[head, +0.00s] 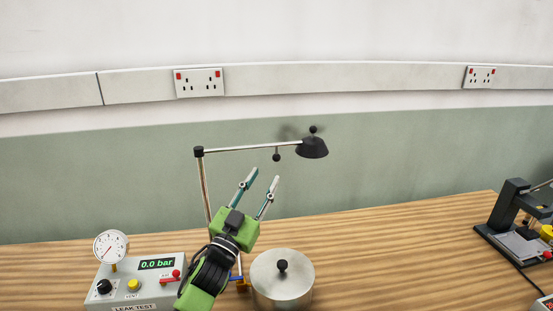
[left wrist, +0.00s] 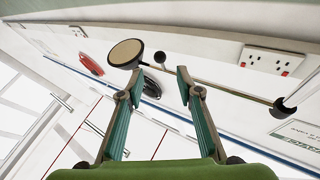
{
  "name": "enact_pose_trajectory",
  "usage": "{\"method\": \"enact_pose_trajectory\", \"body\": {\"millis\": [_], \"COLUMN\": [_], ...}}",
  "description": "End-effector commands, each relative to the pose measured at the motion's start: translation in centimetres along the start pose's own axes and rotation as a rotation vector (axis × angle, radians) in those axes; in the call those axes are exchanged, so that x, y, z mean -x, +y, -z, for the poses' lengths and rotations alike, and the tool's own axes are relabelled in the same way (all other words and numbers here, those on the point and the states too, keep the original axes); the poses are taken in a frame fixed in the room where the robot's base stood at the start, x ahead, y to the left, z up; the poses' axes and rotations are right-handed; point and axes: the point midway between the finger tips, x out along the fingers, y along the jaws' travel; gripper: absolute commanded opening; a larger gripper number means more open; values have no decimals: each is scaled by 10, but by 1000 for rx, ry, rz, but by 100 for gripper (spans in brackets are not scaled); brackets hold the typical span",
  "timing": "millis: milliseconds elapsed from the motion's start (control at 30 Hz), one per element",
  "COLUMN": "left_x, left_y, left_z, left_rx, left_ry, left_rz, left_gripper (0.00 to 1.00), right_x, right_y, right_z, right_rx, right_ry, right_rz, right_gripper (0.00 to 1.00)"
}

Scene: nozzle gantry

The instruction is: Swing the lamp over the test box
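The lamp has a black shade (head: 312,147) at the right end of a thin horizontal arm, on a post that rises behind my left gripper. A small dark ball hangs under the lamp arm, left of the shade. The test box (head: 160,295), marked LEAK TEST, stands at the lower left, away from the shade. My left gripper (head: 264,174) is open and empty, its fingers pointing up just below the ball. In the left wrist view the round underside of the shade (left wrist: 126,53) and the ball (left wrist: 160,57) show beyond the open fingertips (left wrist: 159,80). My right gripper is out of view.
A round metal pot (head: 290,292) with a black knob stands right of my left arm. The box carries a dial gauge (head: 110,246) and a 0.0 bar display. A dark device (head: 515,215) stands at the far right. The table between pot and device is clear.

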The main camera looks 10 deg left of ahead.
Motion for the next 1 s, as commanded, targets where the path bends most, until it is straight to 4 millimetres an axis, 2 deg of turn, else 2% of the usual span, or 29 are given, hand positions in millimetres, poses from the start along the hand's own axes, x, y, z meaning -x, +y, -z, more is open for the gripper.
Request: {"method": "enact_pose_trajectory", "body": {"millis": [33, 200, 400, 600, 867, 900, 1000], "left_x": [-13, -47, -77, -90, -91, -91, -91], "left_y": [0, 0, 0, 0, 0, 0, 0], "left_z": [2, 0, -1, -1, 0, 0, 0], "left_rx": [-2, -1, 0, -1, 0, 0, 0], "left_ry": [4, 3, 2, 0, 0, 0, 0], "left_rz": [0, 0, 0, 0, 0, 0, 0], "left_gripper": [33, 33, 33, 33, 33, 30, 4], "right_x": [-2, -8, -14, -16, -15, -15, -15], "right_y": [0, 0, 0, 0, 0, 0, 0], "right_z": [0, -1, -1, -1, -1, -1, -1], "right_rx": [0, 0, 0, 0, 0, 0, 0], "right_ry": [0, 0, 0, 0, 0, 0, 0], "right_rz": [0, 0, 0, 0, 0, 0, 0], "right_gripper": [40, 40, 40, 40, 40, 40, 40]}}
